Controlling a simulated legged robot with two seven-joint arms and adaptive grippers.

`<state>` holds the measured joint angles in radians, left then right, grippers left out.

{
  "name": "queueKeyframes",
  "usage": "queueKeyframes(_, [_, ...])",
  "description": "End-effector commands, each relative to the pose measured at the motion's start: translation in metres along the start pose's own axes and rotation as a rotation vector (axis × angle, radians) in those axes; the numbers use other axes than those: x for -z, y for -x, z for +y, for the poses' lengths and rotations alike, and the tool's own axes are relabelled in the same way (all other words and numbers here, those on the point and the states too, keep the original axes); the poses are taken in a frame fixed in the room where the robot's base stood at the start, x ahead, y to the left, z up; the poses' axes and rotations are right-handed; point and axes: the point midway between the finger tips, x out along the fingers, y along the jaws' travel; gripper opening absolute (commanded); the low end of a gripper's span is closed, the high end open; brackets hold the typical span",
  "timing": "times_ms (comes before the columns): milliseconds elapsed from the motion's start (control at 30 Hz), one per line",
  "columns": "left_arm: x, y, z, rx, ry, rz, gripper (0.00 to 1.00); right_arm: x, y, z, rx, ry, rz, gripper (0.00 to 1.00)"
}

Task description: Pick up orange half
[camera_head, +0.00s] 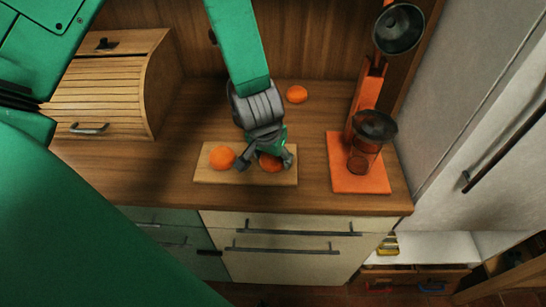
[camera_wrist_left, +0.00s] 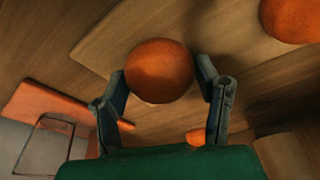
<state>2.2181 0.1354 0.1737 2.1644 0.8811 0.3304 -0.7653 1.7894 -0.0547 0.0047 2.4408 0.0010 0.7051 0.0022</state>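My left gripper (camera_head: 265,163) reaches down over the wooden cutting board (camera_head: 205,176). It is open, its fingers spread on both sides of an orange piece (camera_head: 270,164). In the left wrist view this piece (camera_wrist_left: 158,70) sits between the two fingers (camera_wrist_left: 162,85), with small gaps at its sides. Its round outer side shows; I cannot tell from here whether it is a half. A second orange piece (camera_head: 222,158) lies on the board's left part and shows in the left wrist view at top right (camera_wrist_left: 292,18). My right gripper is not in view.
Another orange (camera_head: 297,94) lies on the counter near the back wall. An orange-red juicer (camera_head: 360,177) with a dark top stands right of the board. A wooden bread box (camera_head: 110,95) is at the left. The counter between board and bread box is clear.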

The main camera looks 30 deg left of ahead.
Motion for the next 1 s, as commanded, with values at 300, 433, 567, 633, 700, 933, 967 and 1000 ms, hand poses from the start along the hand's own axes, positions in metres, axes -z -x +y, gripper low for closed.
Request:
queueKeyframes(300, [0.000,0.000,-0.001,-0.001,0.001,-0.001,0.28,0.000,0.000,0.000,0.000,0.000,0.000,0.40])
queueKeyframes(433, [0.004,0.010,-0.001,-0.001,-0.001,0.002,0.28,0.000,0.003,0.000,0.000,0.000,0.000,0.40])
queueKeyframes(567, [0.011,0.034,-0.001,0.002,-0.002,0.005,0.28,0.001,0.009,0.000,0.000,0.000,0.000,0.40])
queueKeyframes(633, [0.015,0.049,-0.001,0.002,-0.003,0.005,0.28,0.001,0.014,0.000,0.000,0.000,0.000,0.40])
queueKeyframes(700, [0.019,0.063,-0.001,0.003,-0.003,0.006,0.28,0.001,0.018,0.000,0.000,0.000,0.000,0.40])
queueKeyframes(933, [0.027,0.092,-0.001,0.002,-0.001,0.001,0.28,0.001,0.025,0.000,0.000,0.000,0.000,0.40])
queueKeyframes(967, [0.027,0.094,-0.001,0.001,-0.001,0.001,0.28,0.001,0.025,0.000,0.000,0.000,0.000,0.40])
queueKeyframes(1000, [0.028,0.095,-0.001,0.001,0.000,0.000,0.28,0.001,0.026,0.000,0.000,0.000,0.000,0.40])
